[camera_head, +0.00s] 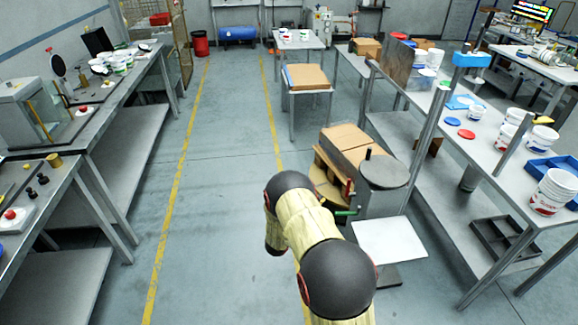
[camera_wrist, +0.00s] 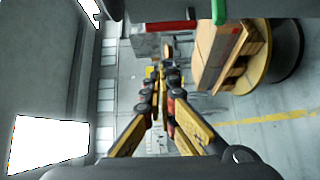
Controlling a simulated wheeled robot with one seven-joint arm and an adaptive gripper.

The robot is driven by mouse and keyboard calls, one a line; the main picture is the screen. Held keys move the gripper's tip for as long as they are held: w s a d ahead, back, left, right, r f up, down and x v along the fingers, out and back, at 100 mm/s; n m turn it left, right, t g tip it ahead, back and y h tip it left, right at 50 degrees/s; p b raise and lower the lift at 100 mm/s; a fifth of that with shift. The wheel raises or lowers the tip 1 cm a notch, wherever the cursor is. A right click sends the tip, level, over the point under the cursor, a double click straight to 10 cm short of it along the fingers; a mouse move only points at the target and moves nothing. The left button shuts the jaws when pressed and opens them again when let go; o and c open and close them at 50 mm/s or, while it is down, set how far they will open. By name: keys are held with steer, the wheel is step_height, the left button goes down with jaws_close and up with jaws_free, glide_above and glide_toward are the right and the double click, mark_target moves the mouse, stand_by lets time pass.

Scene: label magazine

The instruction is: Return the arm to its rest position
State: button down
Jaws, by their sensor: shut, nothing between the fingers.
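My arm (camera_head: 308,235), with yellowish links and black joints, reaches up from the bottom of the head view over the floor, beside a grey machine. My gripper (camera_wrist: 168,72) shows in the wrist view with its yellow and black fingers stretched forward. Its fingertips are together, with nothing held between them. In the head view I cannot make out the gripper's fingers. The grey machine (camera_head: 384,190) has a round top, a green handle and a pale flat plate (camera_head: 390,240) in front.
Brown cartons (camera_head: 350,145) stand on a round base beside the machine; they also show in the wrist view (camera_wrist: 218,55). A right-hand bench (camera_head: 490,165) holds white tubs and blue trays. Left benches (camera_head: 120,105) hold instruments. The marked aisle (camera_head: 225,130) is clear.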

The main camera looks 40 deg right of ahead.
steer(key=w+a+f+m+y, duration=0.1)
steer(key=a+f+m+y, duration=0.15)
steer(key=f, duration=0.35)
steer(key=w+a+f+m+y, duration=0.1)
steer(key=a+f+y, duration=0.3)
steer(key=f, duration=0.3)
steer(key=w+a+r+m+y, duration=0.15)
steer(key=a+y, duration=0.25)
steer(key=a, duration=0.4)
steer(key=s+a+r+y, duration=0.1)
steer(key=a+r+y, duration=0.1)
steer(key=a+y, duration=0.35)
steer(key=s+a+r+g+y, duration=0.1)
steer(key=s+a+r, duration=0.3)
steer(key=a+r, duration=0.4)
steer(key=s+a+r+g+y, duration=0.1)
steer(key=s+a+r, duration=0.3)
steer(key=a+r, duration=0.35)
steer(key=s+a+r+n+t, duration=0.1)
steer(key=s+a+r, duration=0.3)
steer(key=s+r, duration=0.6)
steer(key=s+a+r+n+t, duration=0.1)
steer(key=s+a+r, duration=0.3)
steer(key=s+r, duration=0.5)
step_height(320, 180, up, 9)
steer(key=shift+s+a+f+n+t+h, duration=0.1)
steer(key=shift+s+a+n+t+h, duration=0.1)
steer(key=shift+s+n+t+h, duration=0.3)
